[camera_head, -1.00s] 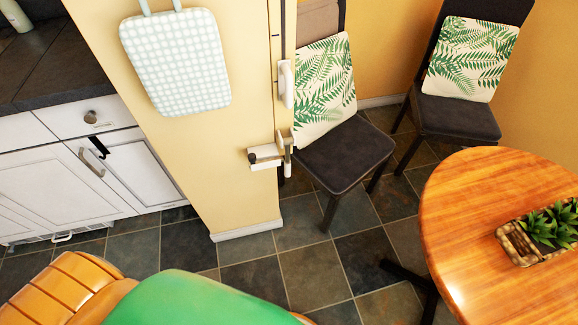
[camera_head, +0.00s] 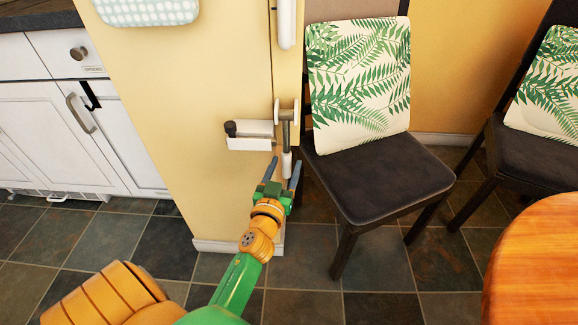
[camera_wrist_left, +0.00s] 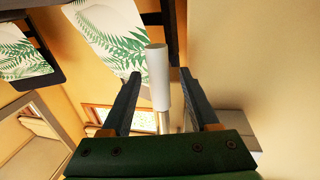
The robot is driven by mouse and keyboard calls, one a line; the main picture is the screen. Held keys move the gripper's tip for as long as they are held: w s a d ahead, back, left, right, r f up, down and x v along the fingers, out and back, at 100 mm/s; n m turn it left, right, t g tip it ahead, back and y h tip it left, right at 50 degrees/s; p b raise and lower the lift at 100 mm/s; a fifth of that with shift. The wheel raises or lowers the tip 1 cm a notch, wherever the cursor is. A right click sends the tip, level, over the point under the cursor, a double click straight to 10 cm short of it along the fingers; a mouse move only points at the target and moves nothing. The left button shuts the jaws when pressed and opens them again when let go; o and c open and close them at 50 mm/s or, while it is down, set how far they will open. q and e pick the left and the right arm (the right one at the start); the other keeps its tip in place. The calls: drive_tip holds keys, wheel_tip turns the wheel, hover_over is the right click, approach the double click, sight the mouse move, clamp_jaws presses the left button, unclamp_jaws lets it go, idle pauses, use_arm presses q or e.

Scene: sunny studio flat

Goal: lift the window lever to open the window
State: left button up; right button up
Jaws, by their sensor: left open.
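The window lever (camera_head: 286,163) hangs down at the edge of the yellow wall, a metal rod with a white cylindrical grip at its lower end. In the left wrist view the white grip (camera_wrist_left: 157,75) stands between my finger tips, closer to the right finger. My left gripper (camera_head: 285,172) is open, with one finger on each side of the grip. It is not closed on it. The left wrist view shows the gripper (camera_wrist_left: 160,80) with dark fingers apart. The window itself is not clear in the head view. My right gripper is not in view.
A white bracket with a dark knob (camera_head: 250,135) juts from the wall left of the lever. A dark chair (camera_head: 375,178) with a leaf-print cushion (camera_head: 358,85) stands close on the right. A wooden table (camera_head: 540,255) is at lower right. White cabinets (camera_head: 65,130) stand left.

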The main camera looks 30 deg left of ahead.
use_arm(q)
drive_tip(key=shift+w+a, duration=0.2)
drive_tip(key=shift+w, duration=0.4)
clamp_jaws()
idle(1.0)
